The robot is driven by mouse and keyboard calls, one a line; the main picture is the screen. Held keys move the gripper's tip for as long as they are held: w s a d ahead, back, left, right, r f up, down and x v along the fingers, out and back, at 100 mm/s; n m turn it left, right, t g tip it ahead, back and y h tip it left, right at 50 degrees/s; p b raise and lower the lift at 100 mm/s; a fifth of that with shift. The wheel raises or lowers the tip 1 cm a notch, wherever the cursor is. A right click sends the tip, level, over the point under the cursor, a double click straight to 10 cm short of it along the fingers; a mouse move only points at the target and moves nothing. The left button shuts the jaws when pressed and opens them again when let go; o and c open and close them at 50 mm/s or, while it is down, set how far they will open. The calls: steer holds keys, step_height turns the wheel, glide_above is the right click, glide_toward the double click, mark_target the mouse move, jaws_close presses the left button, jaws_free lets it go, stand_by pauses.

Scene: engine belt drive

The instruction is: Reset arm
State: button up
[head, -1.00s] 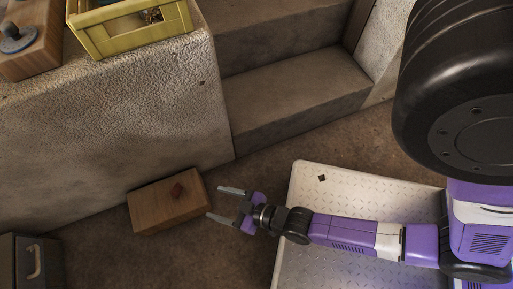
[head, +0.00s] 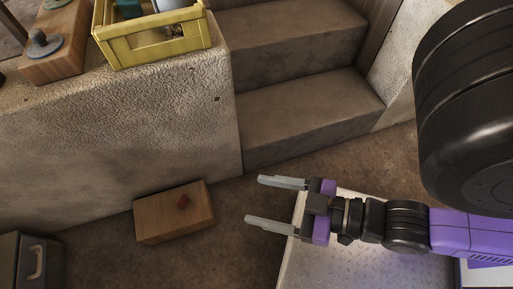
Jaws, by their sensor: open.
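My gripper (head: 276,201) is open and empty, its two grey fingers pointing left. It hangs over the brown floor, close to the edge of the light metal plate. A gap of floor shows between the fingers and the block in the picture.
A rough stone ledge (head: 110,135) carries a yellow crate (head: 155,45) and a wooden block with a grey peg piece (head: 45,44). Stone steps (head: 310,115) rise at the back. A dark cabinet (head: 30,262) stands at lower left. Floor between is clear.

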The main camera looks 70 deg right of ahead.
step_height(320, 180, up, 31)
steer(key=p, duration=3)
steer(key=shift+p, duration=0.4)
steer(key=shift+f, duration=0.1)
